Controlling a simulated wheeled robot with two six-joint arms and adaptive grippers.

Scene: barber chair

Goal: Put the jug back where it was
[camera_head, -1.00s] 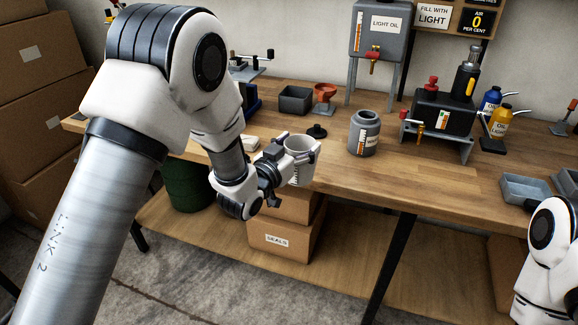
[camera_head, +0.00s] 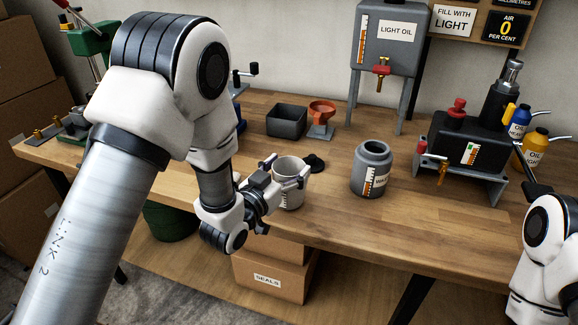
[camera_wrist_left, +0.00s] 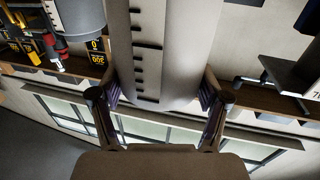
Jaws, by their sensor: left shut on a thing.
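The jug (camera_head: 289,192) is a pale grey cup with dark graduation marks, upright near the front edge of the bench. My left gripper (camera_head: 285,173) is shut on it, with one finger on each side. In the left wrist view the jug (camera_wrist_left: 165,50) fills the middle between the fingers (camera_wrist_left: 158,100), its marks facing the camera. I cannot tell whether its base touches the bench top.
On the wooden bench (camera_head: 330,218), a black lid (camera_head: 314,162) lies just behind the jug and a grey jar (camera_head: 372,170) stands to its right. The light oil tank (camera_head: 388,45) and a black pump unit (camera_head: 465,150) stand farther right.

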